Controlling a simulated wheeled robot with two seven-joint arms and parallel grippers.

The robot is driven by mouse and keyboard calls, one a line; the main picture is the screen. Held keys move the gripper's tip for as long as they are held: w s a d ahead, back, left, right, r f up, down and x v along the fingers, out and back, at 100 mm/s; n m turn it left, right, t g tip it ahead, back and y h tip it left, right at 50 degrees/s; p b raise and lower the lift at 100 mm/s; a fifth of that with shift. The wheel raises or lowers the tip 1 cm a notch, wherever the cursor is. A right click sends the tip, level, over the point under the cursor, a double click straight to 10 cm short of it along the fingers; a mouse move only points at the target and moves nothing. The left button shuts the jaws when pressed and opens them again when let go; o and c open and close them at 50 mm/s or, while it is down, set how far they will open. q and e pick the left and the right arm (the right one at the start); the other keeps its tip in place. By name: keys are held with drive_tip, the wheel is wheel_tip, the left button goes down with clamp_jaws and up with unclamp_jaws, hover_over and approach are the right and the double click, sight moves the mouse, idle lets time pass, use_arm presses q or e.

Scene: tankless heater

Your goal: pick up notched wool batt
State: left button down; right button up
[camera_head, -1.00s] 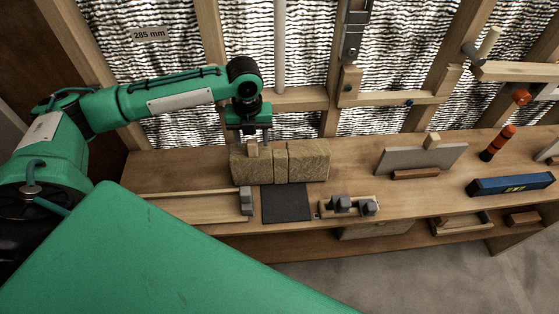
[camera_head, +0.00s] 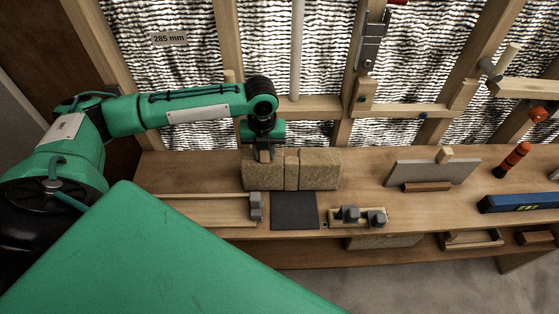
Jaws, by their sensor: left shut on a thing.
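The notched wool batt (camera_head: 318,171) is a tan fibrous block standing on the wooden bench against the wall. Vertical lines divide its front into sections. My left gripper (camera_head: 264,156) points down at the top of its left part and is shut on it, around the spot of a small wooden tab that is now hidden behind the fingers. The batt appears to rest on the bench; I see no clear gap under it. My right gripper is not in view.
A dark mat (camera_head: 295,211) lies in front of the batt. A wooden rail with a grey end block (camera_head: 256,207) is left of it, and a small fixture with grey knobs (camera_head: 361,216) is right. A grey board (camera_head: 433,172) and blue box (camera_head: 522,203) stand farther right.

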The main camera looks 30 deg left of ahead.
use_arm(q)
drive_tip(key=shift+r, duration=0.15)
wheel_tip(320, 180, up, 20)
drive_tip(key=b, duration=0.2)
idle(0.6)
